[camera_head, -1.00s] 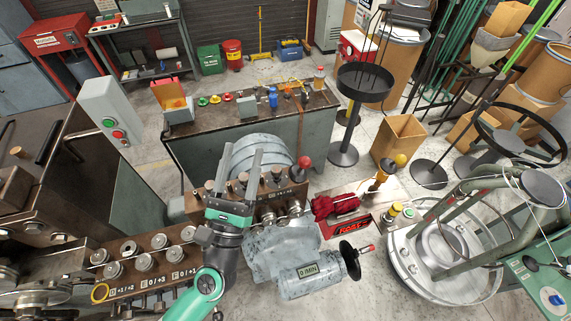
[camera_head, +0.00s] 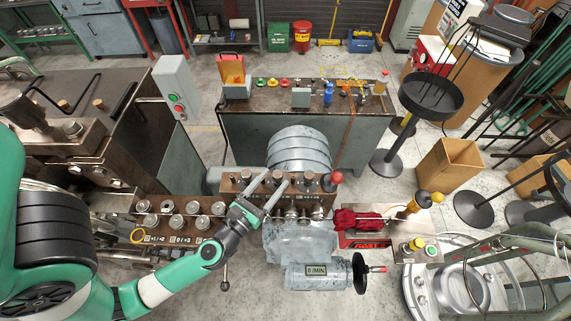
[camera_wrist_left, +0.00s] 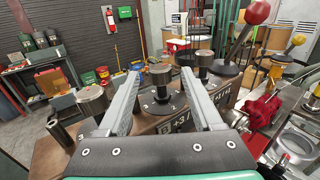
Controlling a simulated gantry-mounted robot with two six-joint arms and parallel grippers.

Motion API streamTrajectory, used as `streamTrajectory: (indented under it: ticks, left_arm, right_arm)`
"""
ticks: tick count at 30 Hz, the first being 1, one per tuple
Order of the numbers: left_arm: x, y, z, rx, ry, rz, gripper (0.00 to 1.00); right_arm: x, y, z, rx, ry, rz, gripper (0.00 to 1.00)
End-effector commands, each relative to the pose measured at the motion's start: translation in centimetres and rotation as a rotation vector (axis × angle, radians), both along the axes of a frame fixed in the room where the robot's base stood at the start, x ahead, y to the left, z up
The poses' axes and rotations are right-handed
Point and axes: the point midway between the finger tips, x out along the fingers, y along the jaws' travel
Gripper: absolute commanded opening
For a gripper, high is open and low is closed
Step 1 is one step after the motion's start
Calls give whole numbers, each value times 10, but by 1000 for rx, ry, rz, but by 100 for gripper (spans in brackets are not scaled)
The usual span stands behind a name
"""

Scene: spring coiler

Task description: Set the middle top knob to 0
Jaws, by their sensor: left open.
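A dark upright knob (camera_wrist_left: 160,73) on a round marked dial stands on top of the brown control block (camera_head: 258,203). In the left wrist view it stands between the two grey fingers of my left gripper (camera_head: 275,178), with gaps on both sides. My left gripper is open and reaches over the block from the front left. The dial's pointer and setting are too small to read. Another dark knob (camera_wrist_left: 203,63) stands to the right, and a wider metal knob (camera_wrist_left: 92,98) to the left. The label on the block's front is partly covered. My right gripper is not in view.
A red-ball lever (camera_wrist_left: 256,14) stands at the block's right end. A lower row of metal knobs (camera_head: 170,222) runs to the left. A red rag (camera_head: 357,219) lies to the right. The bench (camera_head: 300,105) behind holds small coloured items.

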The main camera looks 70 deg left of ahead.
Motion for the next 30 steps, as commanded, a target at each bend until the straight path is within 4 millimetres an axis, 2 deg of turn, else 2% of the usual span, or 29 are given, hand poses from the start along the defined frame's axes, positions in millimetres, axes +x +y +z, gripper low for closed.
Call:
streamTrajectory:
  ticks: [6,15,26,30]
  left_arm:
    - [24,16,0,0,0,1,67]
    - [25,16,-1,0,1,-1,65]
    - [25,16,0,0,1,-1,0]
    - [25,16,0,0,1,-1,0]
  right_arm:
    - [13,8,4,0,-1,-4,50]
    - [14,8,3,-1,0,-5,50]
    - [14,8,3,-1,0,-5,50]
    - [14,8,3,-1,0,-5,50]
